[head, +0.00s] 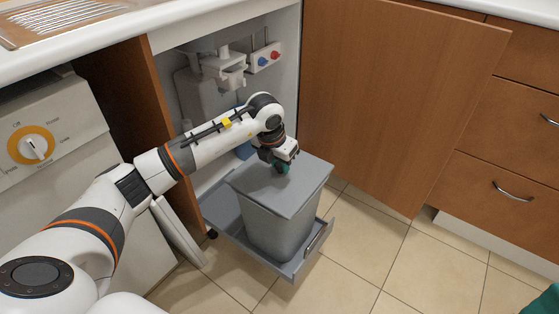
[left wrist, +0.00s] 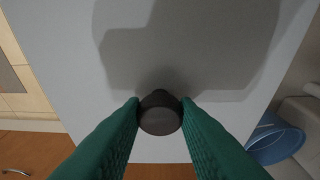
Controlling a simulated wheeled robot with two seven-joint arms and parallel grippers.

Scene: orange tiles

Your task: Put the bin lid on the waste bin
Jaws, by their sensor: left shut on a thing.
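The grey waste bin (head: 275,228) stands upright in a grey pull-out tray (head: 291,268) in front of the open cabinet. The flat grey bin lid (head: 304,178) lies over the top of the bin, slightly skewed to its rim; I cannot tell whether it is fully seated. My left gripper (head: 283,168) is above the lid. In the left wrist view, its green fingers are shut on the dark round knob (left wrist: 160,118) of the lid (left wrist: 70,60). The knob is mostly hidden in the head view.
An open wooden cabinet door (head: 400,90) stands to the right of the bin. A blue bucket (left wrist: 276,140) is beside the lid inside the cabinet. White pipes (head: 222,68) hang above. The tiled floor (head: 430,265) at the right is clear.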

